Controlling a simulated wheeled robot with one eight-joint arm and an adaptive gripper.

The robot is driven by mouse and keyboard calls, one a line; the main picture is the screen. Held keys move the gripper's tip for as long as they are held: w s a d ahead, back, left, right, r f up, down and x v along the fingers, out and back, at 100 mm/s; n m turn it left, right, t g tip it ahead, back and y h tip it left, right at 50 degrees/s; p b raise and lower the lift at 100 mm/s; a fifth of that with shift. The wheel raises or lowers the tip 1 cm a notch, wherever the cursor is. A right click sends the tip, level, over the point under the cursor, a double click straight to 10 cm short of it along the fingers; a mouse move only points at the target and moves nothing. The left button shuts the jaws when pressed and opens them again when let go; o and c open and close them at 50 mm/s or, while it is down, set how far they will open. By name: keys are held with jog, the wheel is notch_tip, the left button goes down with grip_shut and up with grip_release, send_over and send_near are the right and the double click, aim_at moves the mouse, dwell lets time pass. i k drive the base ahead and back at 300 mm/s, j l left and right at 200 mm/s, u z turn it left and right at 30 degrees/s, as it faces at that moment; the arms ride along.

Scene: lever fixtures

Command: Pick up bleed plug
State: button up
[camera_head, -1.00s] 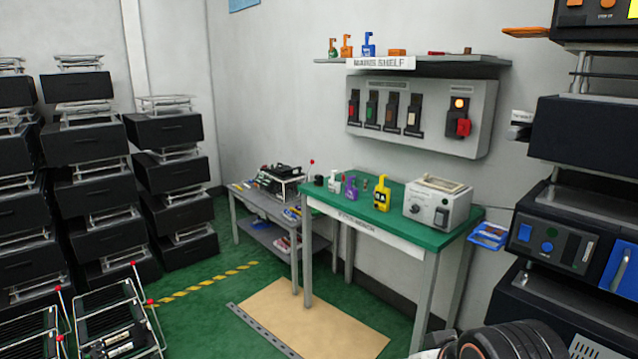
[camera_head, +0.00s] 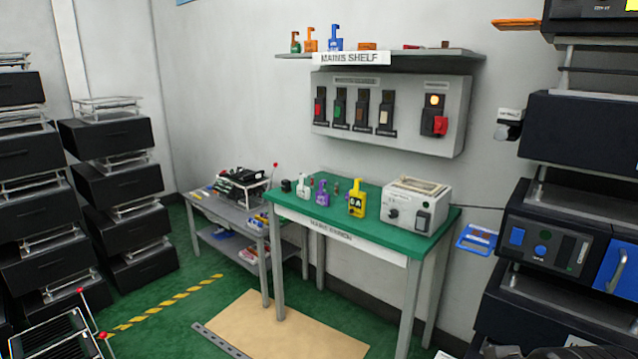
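I cannot tell for sure which thing is the bleed plug. Several small items stand on the green bench (camera_head: 390,236): a dark piece (camera_head: 286,186), a white padlock-like piece (camera_head: 303,187), a purple one (camera_head: 321,191), a small brownish piece (camera_head: 336,187) and a yellow tagged one (camera_head: 356,199). A small brown piece (camera_head: 446,44) sits at the right end of the mains shelf (camera_head: 466,58). My gripper does not show.
A white tester box (camera_head: 402,208) stands on the bench's right. A grey switch panel (camera_head: 455,120) hangs above. A cluttered grey table (camera_head: 226,222) adjoins the bench at left. Black racks (camera_head: 112,182) stand left, black equipment (camera_head: 575,150) right. Green floor with a tan mat (camera_head: 285,325) lies in front.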

aim_at(286, 187)
jog(key=i+j+z, duration=0.1)
jog(key=j, duration=0.3)
jog(key=i+j+z, duration=0.15)
jog(key=j, duration=0.3)
jog(key=i+j+z, duration=0.1)
jog(key=i+j, duration=0.15)
jog(key=j, duration=0.2)
jog(key=i+j+z, duration=0.1)
jog(key=j, duration=0.35)
jog(key=i+j+z, duration=0.1)
jog(key=j, duration=0.35)
jog(key=i+j, duration=0.1)
jog(key=j, duration=0.35)
jog(key=i+j, duration=0.1)
jog(key=j, duration=0.35)
jog(key=i+j, duration=0.1)
jog(key=j, duration=0.35)
jog(key=i+j, duration=0.1)
jog(key=j, duration=0.4)
jog(key=i+j, duration=0.15)
jog(key=j, duration=0.3)
jog(key=z, duration=0.05)
